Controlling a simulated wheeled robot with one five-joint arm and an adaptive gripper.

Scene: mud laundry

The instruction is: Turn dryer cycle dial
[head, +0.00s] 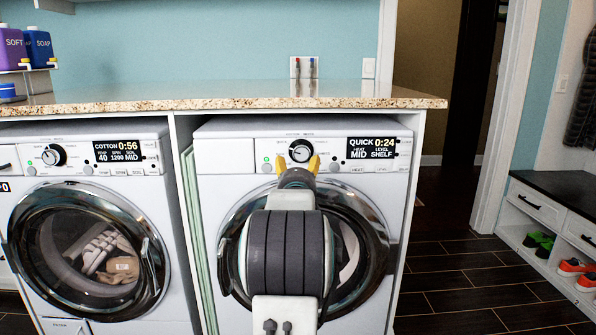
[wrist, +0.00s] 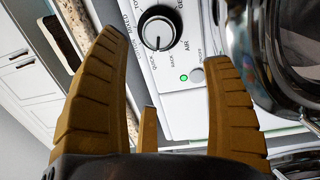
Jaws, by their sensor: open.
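The dryer (head: 222,185) is the white machine on the right in the head view, with a display reading QUICK 0:24, MID, SHELF. Its cycle dial (head: 301,150) is a black knob with a silver face near the middle of the top panel. My gripper (head: 298,164) is in front of the dryer, its yellow fingertips apart on either side of the dial's lower part.
A washer (head: 22,215) with a COTTON display stands to the left. A granite-edged counter (head: 220,104) runs above both machines. The dryer's round door (head: 377,225) is below the dial. A shoe bench (head: 545,190) stands at right; dark floor between is clear.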

